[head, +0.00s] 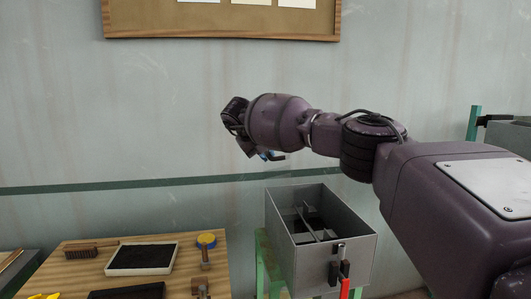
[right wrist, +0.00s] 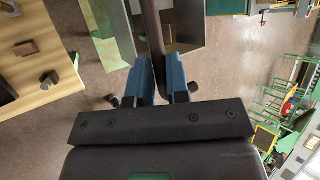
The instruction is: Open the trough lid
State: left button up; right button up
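The grey metal trough (head: 361,237) stands on a green stand right of the table in the head view. Its top looks open, with thin bars inside; I cannot clearly make out a separate lid. Black fittings and a red handle (head: 344,289) are at its front. My right gripper (head: 269,155) hangs above the trough's far left part, its blue fingertips pointing down. My left gripper is out of view.
A framed board (head: 150,18) hangs on the wall. Another grey box (head: 508,135) stands at far right.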

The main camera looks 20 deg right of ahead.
jog(key=o, duration=0.4)
jog(key=shift+w+d+f, duration=0.15)
jog(key=shift+d+f, duration=0.1)
jog(key=shift+f, duration=0.35)
jog(key=b+v, duration=0.1)
jog(key=v, duration=1)
jog(key=shift+r+b, duration=0.1)
jog(key=shift+b, duration=0.2)
